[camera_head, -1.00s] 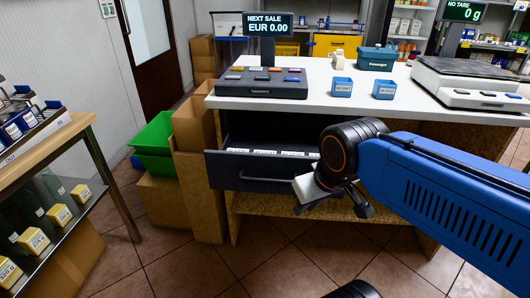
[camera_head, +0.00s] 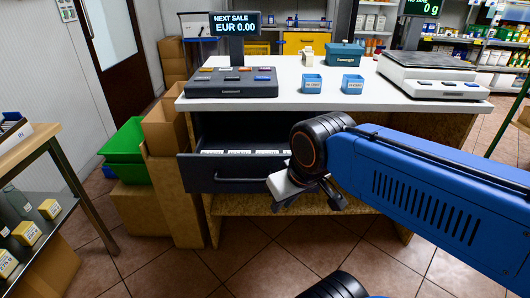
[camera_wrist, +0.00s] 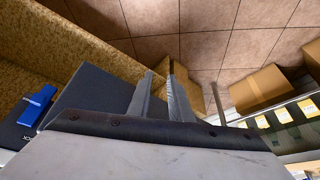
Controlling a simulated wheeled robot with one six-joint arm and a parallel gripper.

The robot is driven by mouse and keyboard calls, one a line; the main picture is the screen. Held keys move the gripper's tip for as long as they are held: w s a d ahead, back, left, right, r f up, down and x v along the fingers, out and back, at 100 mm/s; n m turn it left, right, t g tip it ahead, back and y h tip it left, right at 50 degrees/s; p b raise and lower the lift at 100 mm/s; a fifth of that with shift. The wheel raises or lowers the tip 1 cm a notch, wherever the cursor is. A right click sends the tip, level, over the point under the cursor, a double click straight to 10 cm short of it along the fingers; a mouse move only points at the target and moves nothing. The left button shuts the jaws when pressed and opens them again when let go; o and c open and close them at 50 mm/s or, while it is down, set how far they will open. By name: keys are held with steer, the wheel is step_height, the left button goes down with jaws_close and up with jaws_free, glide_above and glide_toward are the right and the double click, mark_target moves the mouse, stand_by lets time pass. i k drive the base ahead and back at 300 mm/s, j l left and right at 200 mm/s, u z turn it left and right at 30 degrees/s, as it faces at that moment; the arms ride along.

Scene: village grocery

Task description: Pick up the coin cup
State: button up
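Two small blue cups stand upright on the white counter (camera_head: 290,100), a left one (camera_head: 312,85) and a right one (camera_head: 351,85). Each has a white label too small to read surely. My gripper (camera_head: 308,201) hangs at the front of the counter, beside the open drawer's right end, below and apart from both cups. In the wrist view its two fingers (camera_wrist: 162,98) stand apart with nothing between them. No cup can be made out in the wrist view.
The open dark drawer (camera_head: 236,174) juts out from the counter. A cash register (camera_head: 231,84) and a scale (camera_head: 432,78) flank the cups; a blue box (camera_head: 345,55) stands behind. Cardboard boxes and a green crate (camera_head: 126,151) stand left. Floor in front is clear.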

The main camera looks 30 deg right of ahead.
mark_target(311, 84)
steer(key=z, duration=0.65)
steer(key=i+j+z, duration=0.3)
steer(key=k+l, duration=0.05)
steer(key=k, duration=0.05)
